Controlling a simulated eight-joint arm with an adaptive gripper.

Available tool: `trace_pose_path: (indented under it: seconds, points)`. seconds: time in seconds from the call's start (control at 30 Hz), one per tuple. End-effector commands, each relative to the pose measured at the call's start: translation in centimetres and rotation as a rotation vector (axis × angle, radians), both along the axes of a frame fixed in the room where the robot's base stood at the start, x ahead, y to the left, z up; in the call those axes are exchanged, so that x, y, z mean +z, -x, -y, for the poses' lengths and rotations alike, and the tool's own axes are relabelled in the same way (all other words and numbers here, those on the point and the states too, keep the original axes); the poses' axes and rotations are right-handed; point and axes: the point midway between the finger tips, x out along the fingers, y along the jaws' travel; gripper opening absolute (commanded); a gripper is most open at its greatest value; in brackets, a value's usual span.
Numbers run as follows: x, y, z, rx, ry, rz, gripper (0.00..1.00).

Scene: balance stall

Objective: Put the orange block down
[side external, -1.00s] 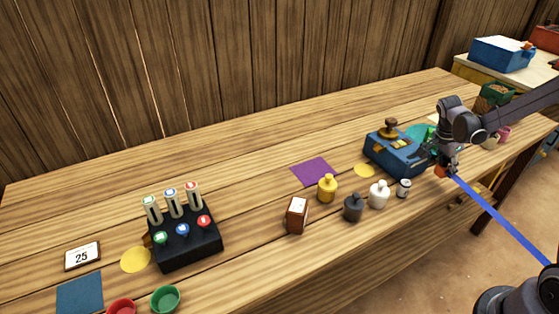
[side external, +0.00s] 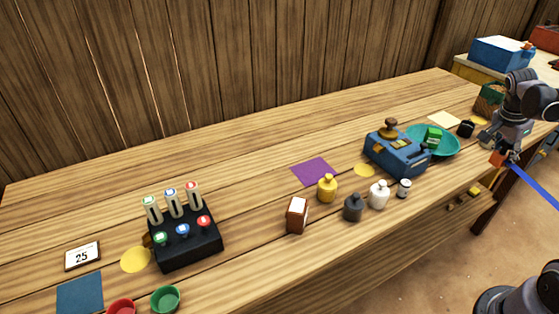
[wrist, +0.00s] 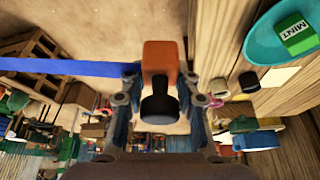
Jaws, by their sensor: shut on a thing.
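The orange block (side external: 498,158) is at the right of the side view, under my gripper (side external: 503,150), near the table's front edge. Whether it touches the table cannot be told. In the wrist view the orange block (wrist: 160,58) is between the fingers of my gripper (wrist: 162,98), with a dark rounded part at its near end. My gripper is shut on it. The block's far side is hidden.
A teal dish (side external: 448,150) with a green box (side external: 433,136) is left of my gripper, beside a blue scale-like box (side external: 396,153). A small black item (side external: 466,128) and a pale square (side external: 444,119) lie behind. Left-centre table has free wood.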

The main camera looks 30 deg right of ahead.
Motion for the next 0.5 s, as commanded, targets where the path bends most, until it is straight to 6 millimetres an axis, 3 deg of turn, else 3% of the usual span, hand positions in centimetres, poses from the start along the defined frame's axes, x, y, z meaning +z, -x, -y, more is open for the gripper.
trace_pose_path:
  seconds: [0.2, 0.5]
  points:
    - [2.5, -0.3, -0.1, 0.006, -0.001, 0.000, 0.00]
    - [2.6, -7.3, -2.1, 0.202, -0.005, 0.001, 0.00]
